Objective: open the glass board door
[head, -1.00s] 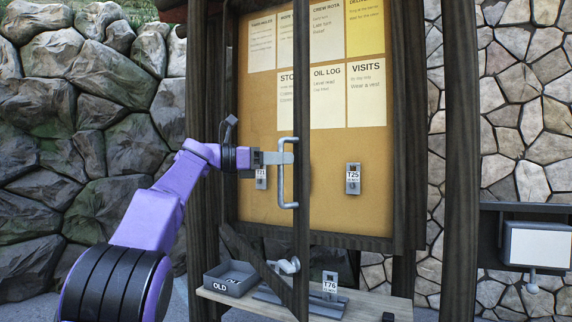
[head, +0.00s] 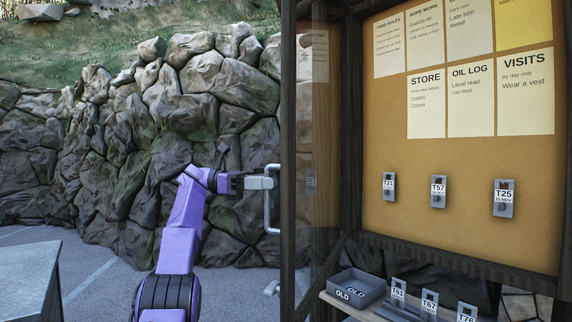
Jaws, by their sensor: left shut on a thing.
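The glass board door (head: 296,120) has a dark wood frame and stands swung out from the notice board (head: 400,150), seen at a steep angle. Its glass faintly reflects a tag and a paper. A grey bar handle (head: 268,212) sits on the door's outer side. My left gripper (head: 262,183) is shut on the handle near its upper end. The board's front shows uncovered, with papers and tags T21 (head: 389,186), T57 (head: 438,192) and T25 (head: 504,198). My right gripper is out of view.
Below the board is a shelf (head: 345,304) with a grey OLD tray (head: 357,288) and standing tags, including T76 (head: 466,312). A rock wall (head: 90,170) stands behind my left arm. A grey block (head: 25,280) is at the lower left. Paving between is clear.

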